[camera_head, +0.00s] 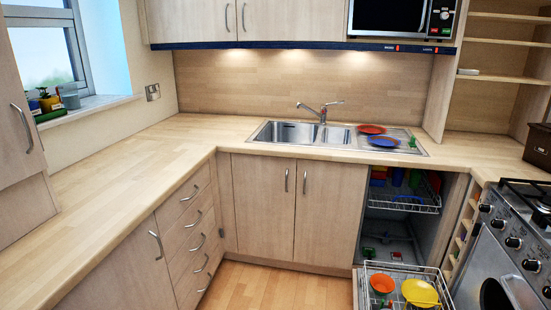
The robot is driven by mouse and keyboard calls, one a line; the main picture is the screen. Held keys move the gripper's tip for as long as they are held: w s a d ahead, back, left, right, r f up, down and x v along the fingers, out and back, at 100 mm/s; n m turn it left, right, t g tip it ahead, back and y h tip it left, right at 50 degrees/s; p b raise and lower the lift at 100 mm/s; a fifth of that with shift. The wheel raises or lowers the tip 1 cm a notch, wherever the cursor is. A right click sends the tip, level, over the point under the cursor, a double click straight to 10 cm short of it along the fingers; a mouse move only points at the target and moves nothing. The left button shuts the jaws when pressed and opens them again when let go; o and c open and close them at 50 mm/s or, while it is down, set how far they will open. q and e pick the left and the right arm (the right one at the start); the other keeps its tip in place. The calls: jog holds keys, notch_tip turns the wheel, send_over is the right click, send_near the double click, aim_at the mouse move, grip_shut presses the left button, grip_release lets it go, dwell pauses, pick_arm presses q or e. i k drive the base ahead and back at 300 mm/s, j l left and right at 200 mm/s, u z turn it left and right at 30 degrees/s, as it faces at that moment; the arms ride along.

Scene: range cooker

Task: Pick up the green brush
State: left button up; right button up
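A small green item (412,142) stands on the sink's drainer at the right, beside a blue plate (384,143). It may be the green brush, but it is too small to tell. Another small green item (397,257) shows near the open dishwasher's lower part, and its kind is unclear. Neither of my grippers is in view.
A red plate (371,129) lies on the drainer next to the sink (290,133). The left worktop (110,190) is clear. A cooker (515,240) stands at the right.

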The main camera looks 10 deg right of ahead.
aim_at(411, 146)
jog(key=i+j+z, duration=0.1)
jog(key=i+z, duration=0.3)
jog(key=i+j+z, duration=0.4)
jog(key=i, duration=0.2)
